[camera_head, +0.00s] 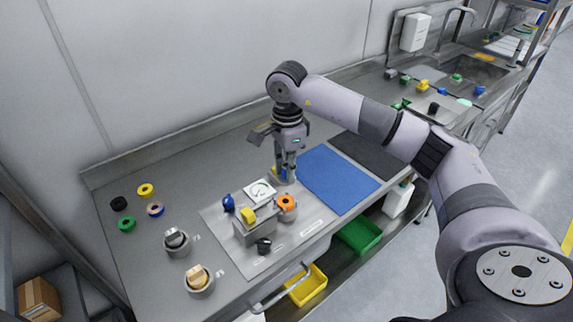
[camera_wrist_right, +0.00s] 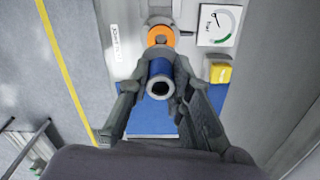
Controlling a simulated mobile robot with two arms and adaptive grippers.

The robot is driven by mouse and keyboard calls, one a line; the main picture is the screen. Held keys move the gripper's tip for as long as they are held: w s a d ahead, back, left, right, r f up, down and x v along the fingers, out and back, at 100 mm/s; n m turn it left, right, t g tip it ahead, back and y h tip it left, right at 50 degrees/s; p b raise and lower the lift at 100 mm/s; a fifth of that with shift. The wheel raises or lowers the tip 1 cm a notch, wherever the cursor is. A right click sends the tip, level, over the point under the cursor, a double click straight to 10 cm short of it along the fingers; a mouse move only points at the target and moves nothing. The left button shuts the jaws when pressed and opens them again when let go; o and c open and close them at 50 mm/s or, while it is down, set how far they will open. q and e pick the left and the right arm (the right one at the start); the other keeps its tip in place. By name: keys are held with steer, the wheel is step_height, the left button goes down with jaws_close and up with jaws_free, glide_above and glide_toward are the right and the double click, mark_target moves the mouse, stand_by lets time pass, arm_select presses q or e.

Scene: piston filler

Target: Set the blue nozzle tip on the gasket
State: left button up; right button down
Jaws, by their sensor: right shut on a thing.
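My right gripper (camera_head: 285,176) is shut on the blue nozzle tip (camera_wrist_right: 159,70) and holds it above the worktable, near the filler. In the right wrist view, the fingers (camera_wrist_right: 160,98) flank the nozzle tip and its round open end faces the camera. The orange ring (camera_head: 287,202) lies in front of my right gripper in the head view. In the head view the fingers mostly hide the nozzle tip. My left gripper is out of view.
The filler has a white dial gauge (camera_head: 260,190), a yellow part (camera_head: 248,215) and a blue knob (camera_head: 228,203). A blue mat (camera_head: 338,182) lies to the right. Several coloured rings (camera_head: 127,224) and two grey holders (camera_head: 200,280) stand left. A black knob (camera_head: 264,245) is in front.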

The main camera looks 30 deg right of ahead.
mark_target(286, 182)
steer(key=shift+a+f+b, duration=0.15)
steer(key=shift+f+b, duration=0.55)
steer(key=shift+f, duration=0.6)
steer(key=shift+f+b, duration=0.85)
steer(key=shift+f, duration=0.3)
steer(key=shift+f+b, duration=1.05)
steer(key=shift+f, duration=0.4)
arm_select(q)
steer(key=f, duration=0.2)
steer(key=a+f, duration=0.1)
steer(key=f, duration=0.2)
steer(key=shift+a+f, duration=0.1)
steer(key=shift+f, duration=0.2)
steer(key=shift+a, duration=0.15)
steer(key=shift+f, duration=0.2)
arm_select(e)
steer(key=shift+f, duration=0.1)
steer(key=c, duration=1.4)
jaws_free()
steer(key=shift+o, duration=0.8)
